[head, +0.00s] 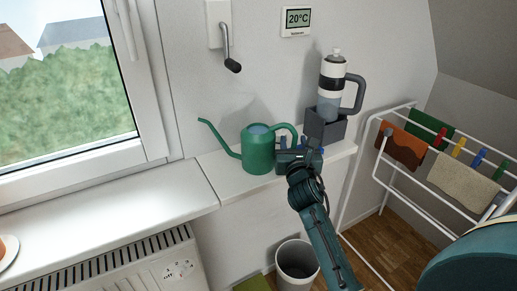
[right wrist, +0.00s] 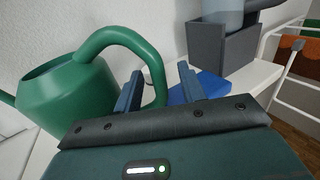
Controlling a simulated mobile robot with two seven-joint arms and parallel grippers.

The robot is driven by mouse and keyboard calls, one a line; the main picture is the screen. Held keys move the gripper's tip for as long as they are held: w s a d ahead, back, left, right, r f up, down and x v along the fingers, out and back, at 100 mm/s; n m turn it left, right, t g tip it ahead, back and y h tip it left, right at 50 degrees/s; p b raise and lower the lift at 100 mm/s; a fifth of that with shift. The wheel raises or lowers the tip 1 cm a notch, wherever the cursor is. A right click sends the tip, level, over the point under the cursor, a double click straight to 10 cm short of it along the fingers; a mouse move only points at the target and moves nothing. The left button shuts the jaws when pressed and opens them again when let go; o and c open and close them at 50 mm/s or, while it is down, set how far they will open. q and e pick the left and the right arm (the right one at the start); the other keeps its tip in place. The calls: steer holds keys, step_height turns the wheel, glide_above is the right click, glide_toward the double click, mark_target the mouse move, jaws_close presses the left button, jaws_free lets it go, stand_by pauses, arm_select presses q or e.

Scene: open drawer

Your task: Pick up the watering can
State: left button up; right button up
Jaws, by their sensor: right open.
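The green watering can (head: 257,155) stands upright on the white ledge, its spout pointing left and its looped handle on the right. My right gripper (head: 299,145) is at the handle side of the can, just right of its body. In the right wrist view, the can (right wrist: 62,98) fills the left side. The two fingers of the right gripper (right wrist: 158,80) are apart, and the outer part of the handle shows between them. I cannot tell whether a finger touches the handle. My left gripper is not in view.
A grey box (head: 325,127) holding a bottle (head: 331,90) stands right of the gripper. A blue object (right wrist: 207,88) lies close beside the right finger. A drying rack (head: 378,160) is at the right, a bin (head: 297,262) below.

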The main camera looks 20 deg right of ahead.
steer(key=shift+x, duration=0.8)
steer(key=shift+c, duration=0.2)
jaws_close()
steer(key=shift+r, duration=0.15)
